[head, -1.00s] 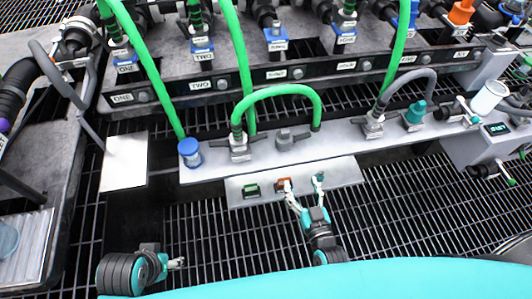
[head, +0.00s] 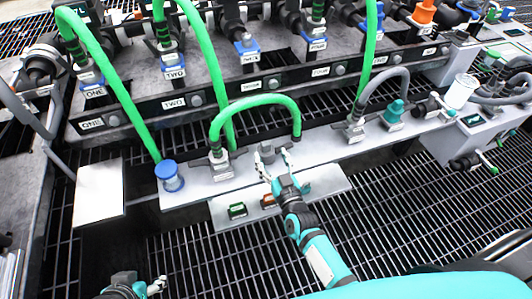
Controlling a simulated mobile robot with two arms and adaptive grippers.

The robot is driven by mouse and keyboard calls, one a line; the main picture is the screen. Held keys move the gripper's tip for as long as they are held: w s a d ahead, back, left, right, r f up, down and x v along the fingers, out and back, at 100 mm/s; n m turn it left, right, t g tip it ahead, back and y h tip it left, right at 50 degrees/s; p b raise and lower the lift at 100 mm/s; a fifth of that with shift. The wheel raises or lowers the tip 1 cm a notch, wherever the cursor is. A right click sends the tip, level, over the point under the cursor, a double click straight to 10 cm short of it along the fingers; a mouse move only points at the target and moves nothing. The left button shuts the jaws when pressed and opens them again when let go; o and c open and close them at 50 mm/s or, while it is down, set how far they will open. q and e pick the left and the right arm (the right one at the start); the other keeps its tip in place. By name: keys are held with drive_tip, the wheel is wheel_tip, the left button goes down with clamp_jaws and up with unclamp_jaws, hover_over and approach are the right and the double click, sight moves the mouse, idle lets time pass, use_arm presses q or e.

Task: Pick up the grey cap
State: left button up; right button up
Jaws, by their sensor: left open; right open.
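The grey cap (head: 267,153) sits upright on the long light-grey plate (head: 333,143), just right of the left end of the looped green hose. My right gripper (head: 275,161) is open at the cap, with one finger to its lower left and one to its right. I cannot tell whether the fingers touch it. My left gripper (head: 160,286) is low at the bottom left, far from the cap and partly cut off by the frame edge.
A looped green hose (head: 255,101) arches over the cap. Dark grating lies in front.

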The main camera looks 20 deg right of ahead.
sight(267, 150)
drive_tip(key=w+b, duration=0.1)
drive_tip(key=w, duration=0.3)
drive_tip(key=shift+w+a+f+b, duration=0.1)
drive_tip(key=shift+w+f+b, duration=0.15)
drive_tip(key=shift+b, duration=0.15)
drive_tip(key=shift+w+r, duration=0.1)
drive_tip(key=shift+w, duration=0.25)
use_arm(q)
drive_tip(key=w+d+r+t+h, duration=0.1)
drive_tip(key=w+d+r+t, duration=0.1)
drive_tip(key=w+r+t, duration=0.2)
drive_tip(key=w+t, duration=0.1)
drive_tip(key=w, duration=0.2)
drive_tip(key=shift+w+d+r, duration=0.15)
drive_tip(key=shift+w+d, duration=0.2)
drive_tip(key=shift+w, duration=0.05)
use_arm(e)
drive_tip(key=shift+c, duration=0.4)
drive_tip(key=c, duration=1.2)
